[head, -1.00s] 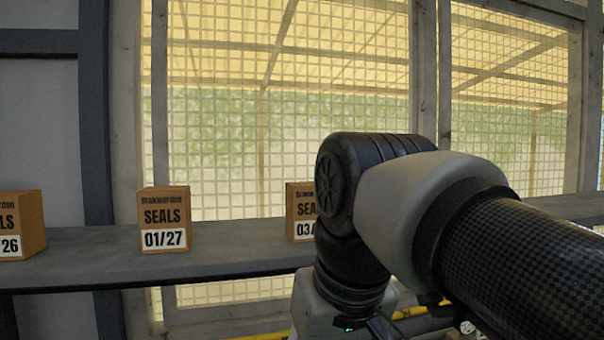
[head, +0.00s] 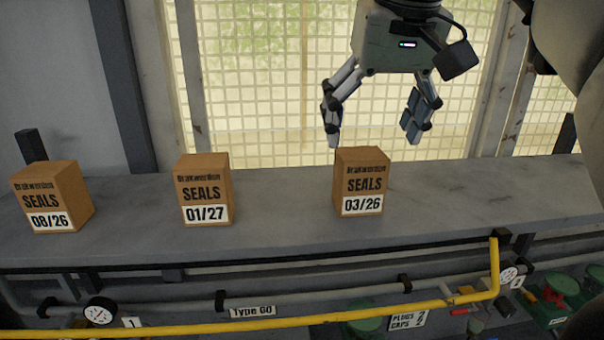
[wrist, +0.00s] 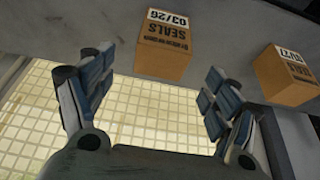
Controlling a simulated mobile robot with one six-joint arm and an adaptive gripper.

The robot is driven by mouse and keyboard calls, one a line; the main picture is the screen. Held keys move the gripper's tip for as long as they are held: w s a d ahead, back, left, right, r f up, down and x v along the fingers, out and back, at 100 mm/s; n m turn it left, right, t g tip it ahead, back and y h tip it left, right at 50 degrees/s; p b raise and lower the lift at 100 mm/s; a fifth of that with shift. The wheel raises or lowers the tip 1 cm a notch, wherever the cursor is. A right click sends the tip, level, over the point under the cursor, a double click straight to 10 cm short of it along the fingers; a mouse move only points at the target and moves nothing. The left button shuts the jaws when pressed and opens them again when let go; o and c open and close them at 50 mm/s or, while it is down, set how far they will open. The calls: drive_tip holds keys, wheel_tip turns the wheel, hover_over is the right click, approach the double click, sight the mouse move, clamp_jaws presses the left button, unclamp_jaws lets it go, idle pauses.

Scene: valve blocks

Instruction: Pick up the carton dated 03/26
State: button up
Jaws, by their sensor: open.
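The carton dated 03/26 (head: 361,181) is a brown box marked SEALS, upright on the grey shelf, the rightmost of the cartons in the head view. My gripper (head: 374,138) is open and empty, its fingers pointing down, above and apparently behind this carton. In the wrist view the 03/26 carton (wrist: 168,45) lies beyond the fingertips, between them and nearer the right finger set; my gripper (wrist: 152,82) shows with its fingers spread wide. I see no contact.
The cartons dated 01/27 (head: 204,190) and 08/26 (head: 52,197) stand to the left on the shelf (head: 282,215). A mesh window (head: 265,100) is behind. A yellow pipe (head: 260,328) and gauges run below the front edge. The shelf right of the 03/26 carton is mostly clear.

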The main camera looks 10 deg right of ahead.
sight(367, 155)
drive_tip(key=b+x, duration=0.1)
drive_tip(key=x, duration=0.4)
drive_tip(key=shift+d+f, duration=0.1)
drive_tip(key=shift+f, duration=0.25)
drive_tip(key=x, duration=0.5)
drive_tip(key=shift+w+a+f, duration=0.15)
drive_tip(key=shift+w+a, duration=0.1)
drive_tip(key=shift+w, duration=0.2)
drive_tip(key=shift+s, duration=0.1)
drive_tip(key=shift+c, duration=0.4)
drive_tip(key=c, duration=1.2)
